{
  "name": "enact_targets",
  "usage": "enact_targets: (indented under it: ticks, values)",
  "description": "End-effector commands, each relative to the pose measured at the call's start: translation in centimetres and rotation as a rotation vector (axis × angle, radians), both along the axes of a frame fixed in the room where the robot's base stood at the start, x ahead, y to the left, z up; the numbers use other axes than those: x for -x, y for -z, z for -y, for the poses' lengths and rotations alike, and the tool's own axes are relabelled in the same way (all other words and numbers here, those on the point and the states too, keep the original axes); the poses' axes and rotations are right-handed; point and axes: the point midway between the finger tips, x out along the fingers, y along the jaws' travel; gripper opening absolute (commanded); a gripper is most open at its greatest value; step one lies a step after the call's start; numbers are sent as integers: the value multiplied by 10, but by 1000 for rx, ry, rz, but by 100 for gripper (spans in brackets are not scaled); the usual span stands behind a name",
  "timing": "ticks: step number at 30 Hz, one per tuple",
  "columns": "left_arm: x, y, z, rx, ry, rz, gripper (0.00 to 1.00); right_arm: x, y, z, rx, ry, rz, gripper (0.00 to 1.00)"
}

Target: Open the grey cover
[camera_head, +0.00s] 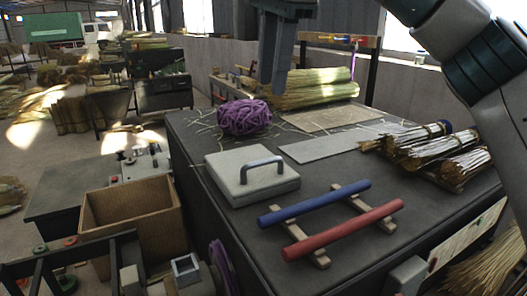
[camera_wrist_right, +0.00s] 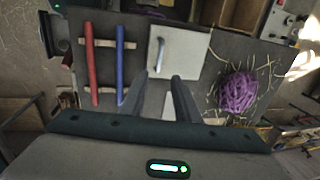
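The grey cover (camera_head: 225,175) is a square light-grey lid with a dark grey bar handle (camera_head: 262,166). It lies flat on the dark workbench (camera_head: 185,130) and looks closed; what is beneath it is hidden. In the right wrist view the cover (camera_wrist_right: 192,52) is beyond the fingertips, its handle (camera_wrist_right: 160,51) towards its left side. My right gripper (camera_head: 273,90) hangs above the bench, fingers down, higher than the cover and apart from it. In the wrist view its two fingers (camera_wrist_right: 157,76) are spread with nothing between them. My left gripper is out of sight.
A purple twine bundle (camera_head: 244,117) sits behind the cover. A blue rod (camera_head: 315,203) and a red rod (camera_head: 343,229) lie on wooden rests in front. A flat grey plate (camera_head: 320,146) and straw bundles (camera_head: 425,140) are to the right. A cardboard box (camera_head: 130,212) stands left of the bench.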

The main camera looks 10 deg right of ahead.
Motion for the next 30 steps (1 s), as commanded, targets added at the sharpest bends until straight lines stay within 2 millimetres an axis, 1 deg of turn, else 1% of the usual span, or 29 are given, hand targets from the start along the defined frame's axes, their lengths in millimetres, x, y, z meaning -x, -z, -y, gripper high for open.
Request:
enact_targets:
  ticks: [5,11,17,27,30]
  values:
    - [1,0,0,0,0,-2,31,-3,15,-1,1,-3,-3,29]
    - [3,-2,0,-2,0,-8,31,-7,42,-3,1,-3,-4,29]
    - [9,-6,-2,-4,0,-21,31,-13,74,-5,1,-2,-4,29]
    - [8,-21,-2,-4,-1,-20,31,-24,132,-10,0,-1,-3,29]
    - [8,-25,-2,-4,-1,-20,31,-26,145,-11,0,-1,-2,29]
